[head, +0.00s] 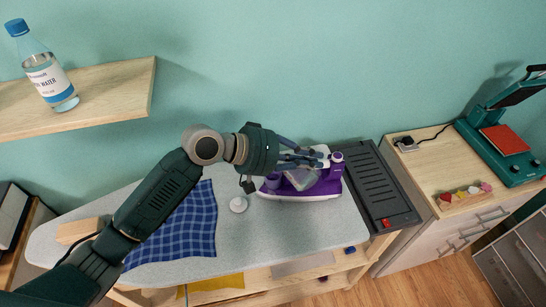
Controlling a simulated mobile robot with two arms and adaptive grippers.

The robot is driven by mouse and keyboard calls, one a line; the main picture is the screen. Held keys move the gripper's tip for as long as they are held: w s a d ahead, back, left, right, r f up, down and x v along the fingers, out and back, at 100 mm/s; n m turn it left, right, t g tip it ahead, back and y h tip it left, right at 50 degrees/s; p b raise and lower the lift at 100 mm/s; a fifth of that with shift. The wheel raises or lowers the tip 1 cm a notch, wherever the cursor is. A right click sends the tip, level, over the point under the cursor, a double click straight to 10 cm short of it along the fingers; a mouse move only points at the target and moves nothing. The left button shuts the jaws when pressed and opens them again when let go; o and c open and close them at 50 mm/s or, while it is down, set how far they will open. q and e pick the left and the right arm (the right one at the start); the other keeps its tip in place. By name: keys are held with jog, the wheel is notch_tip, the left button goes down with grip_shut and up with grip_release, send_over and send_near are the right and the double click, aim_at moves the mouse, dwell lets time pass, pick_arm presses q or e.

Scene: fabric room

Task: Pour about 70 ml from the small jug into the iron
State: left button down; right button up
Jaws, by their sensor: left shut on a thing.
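The purple and white iron (335,184) stands at the right end of the pale ironing board. My left gripper (308,158) reaches in from the left, just above the iron. It is shut on a small clear thing that looks like the small jug (301,180), tilted over the iron. The jug's see-through body overlaps the iron, and the fingers hide part of it. I cannot tell the level in it, whether liquid is flowing, or whether its lip touches the iron. My right gripper is out of view.
A wooden block (80,231) is at left. A dark ribbed rest (372,185) adjoins the right end. A water bottle (48,77) stands on a wall shelf (115,88).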

pick_arm(q)
jog(key=shift+s+d+f+m+y+p, duration=0.2)
jog(key=shift+s+d+m+y+p, duration=0.15)
jog(key=shift+p, duration=0.4)
jog(key=shift+d+f+t+y+p, duration=0.2)
jog(key=shift+f+t+y+p, duration=0.1)
jog(key=shift+f+y, duration=0.05)
jog(key=shift+s+f, duration=0.1)
jog(key=shift+f, duration=0.05)
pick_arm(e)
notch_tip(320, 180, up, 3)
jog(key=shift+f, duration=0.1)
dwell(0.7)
pick_arm(q)
jog(key=shift+s+d+f+m+p, duration=0.2)
jog(key=shift+d+m+p, duration=0.1)
jog(key=shift+p, duration=0.25)
jog(key=s+d+f+m+t+y, duration=0.2)
jog(key=d+f+y, duration=0.2)
jog(key=f, duration=0.5)
jog(key=shift+s+d+f+m+t+y, duration=0.2)
jog(key=shift+s+m+t+y, duration=0.2)
jog(key=shift+y, duration=0.2)
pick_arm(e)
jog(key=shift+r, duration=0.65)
pick_arm(q)
jog(key=shift+a, duration=0.1)
